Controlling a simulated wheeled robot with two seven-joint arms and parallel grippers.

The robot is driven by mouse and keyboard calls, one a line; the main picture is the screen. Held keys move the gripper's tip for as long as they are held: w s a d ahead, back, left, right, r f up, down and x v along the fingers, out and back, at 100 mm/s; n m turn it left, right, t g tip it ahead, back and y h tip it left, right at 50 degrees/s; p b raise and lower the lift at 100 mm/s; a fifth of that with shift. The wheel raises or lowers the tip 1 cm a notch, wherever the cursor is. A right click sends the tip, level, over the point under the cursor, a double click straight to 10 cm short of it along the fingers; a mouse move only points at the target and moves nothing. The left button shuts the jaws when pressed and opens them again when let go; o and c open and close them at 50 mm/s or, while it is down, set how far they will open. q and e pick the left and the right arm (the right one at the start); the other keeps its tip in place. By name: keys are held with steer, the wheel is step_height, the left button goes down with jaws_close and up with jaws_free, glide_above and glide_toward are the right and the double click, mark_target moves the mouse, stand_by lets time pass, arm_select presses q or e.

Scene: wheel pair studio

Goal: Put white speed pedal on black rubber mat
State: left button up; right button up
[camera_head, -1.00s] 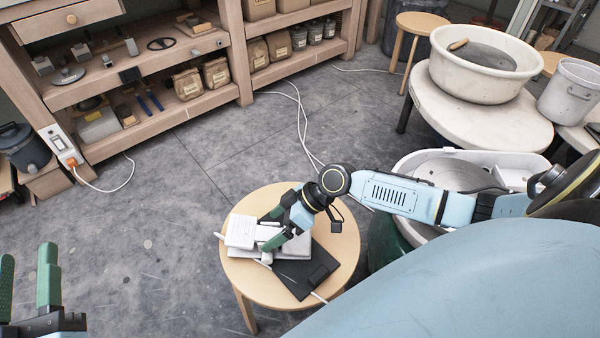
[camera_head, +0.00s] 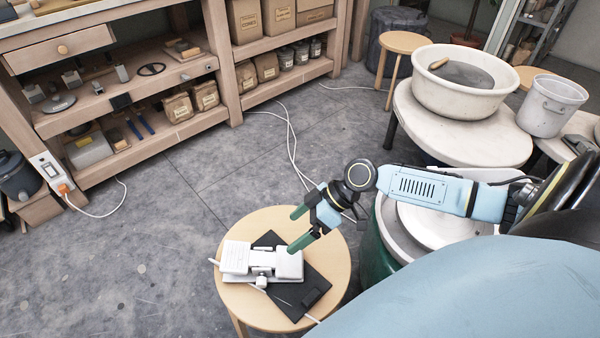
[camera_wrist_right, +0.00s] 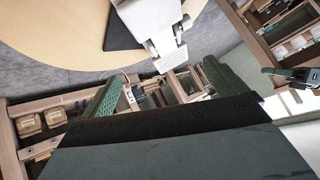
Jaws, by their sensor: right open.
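The white speed pedal (camera_head: 262,260) lies on the round wooden stool (camera_head: 318,237), partly over the black rubber mat (camera_head: 309,293) and partly beyond its left edge. It also shows at the top of the right wrist view (camera_wrist_right: 152,20), with part of the mat (camera_wrist_right: 121,35) beside it. My right gripper (camera_head: 294,229) is open and empty, just above and behind the pedal's right end. Its green fingers (camera_wrist_right: 160,85) are spread apart in the right wrist view. My left gripper is not in the head view now.
A wheel with a white basin (camera_head: 440,222) stands right of the stool. Wooden shelves (camera_head: 130,90) line the back. A white cable (camera_head: 291,140) crosses the open floor.

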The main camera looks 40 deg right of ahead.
steer(key=s+a+t+h, duration=0.15)
steer(key=s+a, duration=0.45)
steer(key=a, duration=0.6)
steer(key=s+d+r+m+t+h, duration=0.1)
steer(key=d+r+m+t+h, duration=0.2)
steer(key=r+m+t+h, duration=0.1)
step_height(320, 180, up, 4)
steer(key=shift+d+f+m+h, duration=0.2)
steer(key=shift+m+h, duration=0.45)
steer(key=shift+m, duration=0.45)
